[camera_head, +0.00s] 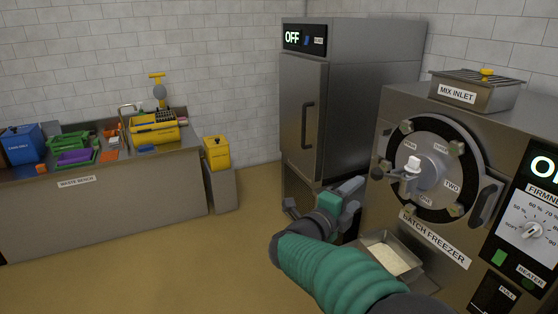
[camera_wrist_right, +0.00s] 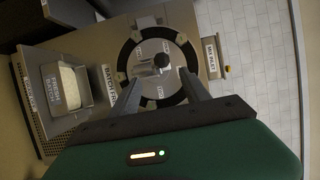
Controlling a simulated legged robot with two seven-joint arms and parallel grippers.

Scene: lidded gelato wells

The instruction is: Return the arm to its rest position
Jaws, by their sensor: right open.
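My right gripper (camera_head: 320,200) is at the end of my green sleeved arm, which comes in from the bottom right of the head view. It is open and empty, in front of the batch freezer (camera_head: 395,200) and left of its round door (camera_head: 431,165). In the right wrist view, the two fingers of my right gripper (camera_wrist_right: 162,88) stand apart. The freezer's round door (camera_wrist_right: 158,50), with its dark ring and central fitting, shows beyond them. No contact between fingers and door shows. My left gripper is not in view.
A pan (camera_head: 421,271) with pale contents sits below the freezer door, close to my arm. A tall steel cabinet (camera_head: 345,100) reading OFF stands behind. A bench (camera_head: 110,205) with colored tools and a yellow bin (camera_head: 217,153) are at left. The floor between is clear.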

